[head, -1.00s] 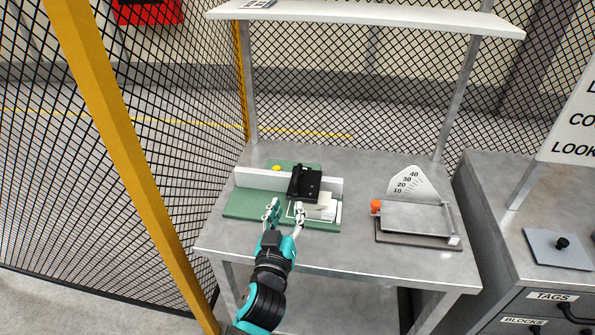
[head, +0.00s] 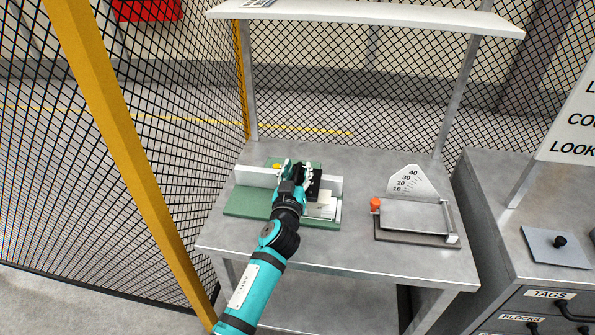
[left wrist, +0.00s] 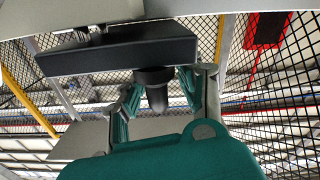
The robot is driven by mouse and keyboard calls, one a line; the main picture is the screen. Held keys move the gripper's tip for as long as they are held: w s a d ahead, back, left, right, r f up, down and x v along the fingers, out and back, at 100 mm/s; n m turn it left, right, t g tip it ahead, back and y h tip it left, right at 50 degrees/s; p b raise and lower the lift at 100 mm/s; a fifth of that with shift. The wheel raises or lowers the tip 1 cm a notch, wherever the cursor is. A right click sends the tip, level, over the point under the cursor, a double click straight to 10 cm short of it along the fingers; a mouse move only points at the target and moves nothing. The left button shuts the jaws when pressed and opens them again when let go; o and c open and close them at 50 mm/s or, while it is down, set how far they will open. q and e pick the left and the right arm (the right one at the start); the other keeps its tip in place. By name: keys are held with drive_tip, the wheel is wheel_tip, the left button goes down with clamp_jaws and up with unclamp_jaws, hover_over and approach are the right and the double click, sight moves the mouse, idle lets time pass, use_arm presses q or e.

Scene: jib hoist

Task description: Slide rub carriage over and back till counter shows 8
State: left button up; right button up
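The black rub carriage (head: 315,188) sits on the white rail (head: 258,177) of the green-based fixture (head: 250,203), toward the rail's right part. My left gripper (head: 297,170) is over the carriage and covers much of it. In the left wrist view the carriage (left wrist: 120,50) shows as a dark block with a round knob (left wrist: 155,88) below it. The open fingers (left wrist: 162,90) stand on either side of the knob, with gaps visible. No counter reading can be made out. My right gripper is not in view.
A tilting plate device with an orange knob (head: 375,204) and a marked dial (head: 406,184) stands right on the grey table (head: 330,255). A shelf (head: 370,18) crosses above. A yellow post (head: 115,150) and mesh fence stand left.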

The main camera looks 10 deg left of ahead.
use_arm(q)
drive_tip(key=shift+c, duration=0.2)
clamp_jaws()
drive_tip(key=a+p, duration=0.4)
drive_tip(key=a, duration=1.1)
drive_tip(key=shift+w+a, duration=0.15)
drive_tip(key=shift+w, duration=0.15)
